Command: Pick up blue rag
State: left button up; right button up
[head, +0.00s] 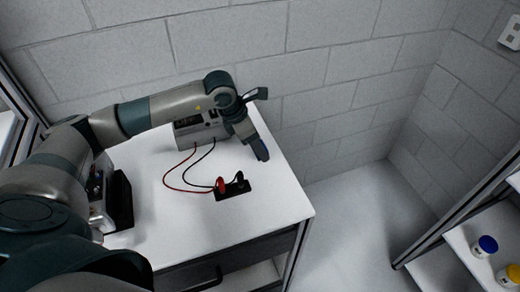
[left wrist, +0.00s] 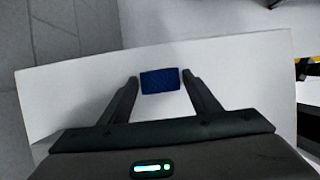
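The blue rag (left wrist: 160,80) shows in the left wrist view as a small dark blue rectangle on the white tabletop, between the two fingertips. My left gripper (left wrist: 160,78) is open with its fingers on either side of the rag, a thin gap showing at each side. In the head view, the left gripper (head: 257,146) points down at the right rear part of the table (head: 180,225), and a dark blue patch shows at its tips. My right gripper is not in view.
A grey power supply box (head: 199,130) stands behind the wrist, with red and black leads running to a black connector block (head: 233,190). A black device (head: 119,200) is at the table's left. A shelf with blue-capped (head: 485,246) and yellow-capped (head: 512,275) bottles is at far right.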

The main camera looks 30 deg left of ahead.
aim_at(264, 146)
pick_arm(q)
jog(key=c, duration=0.6)
jog(key=shift+r, duration=0.15)
jog(key=shift+c, duration=0.2)
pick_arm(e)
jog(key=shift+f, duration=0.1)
